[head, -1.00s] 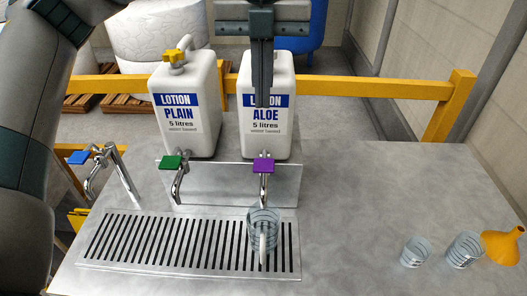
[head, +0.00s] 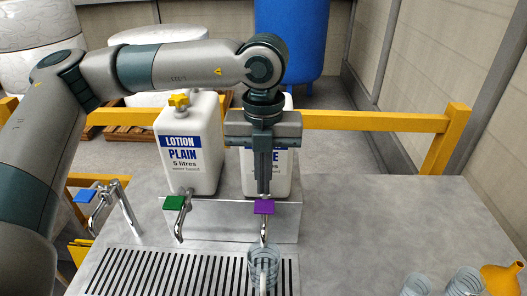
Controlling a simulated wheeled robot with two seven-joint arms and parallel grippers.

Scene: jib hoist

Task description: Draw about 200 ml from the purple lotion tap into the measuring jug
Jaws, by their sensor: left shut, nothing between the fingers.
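The purple tap (head: 264,207) sticks out of the metal panel in front of the aloe lotion container (head: 280,183). Its spout points down over the clear measuring jug (head: 258,266), which stands on the slotted drip tray with its handle towards me. I cannot make out any liquid in the jug. My left gripper (head: 264,192) is shut and empty, pointing straight down. Its fingertips are just above or at the back of the purple lever; I cannot tell whether they touch it. My left forearm and gripper hide much of the aloe container. My right gripper is not in view.
A green tap (head: 174,203) under the plain lotion container (head: 192,150) and a blue tap (head: 86,195) are to the left. Two clear beakers (head: 417,285) (head: 463,281) and an orange funnel (head: 501,279) stand at right. The bench (head: 370,225) between is clear.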

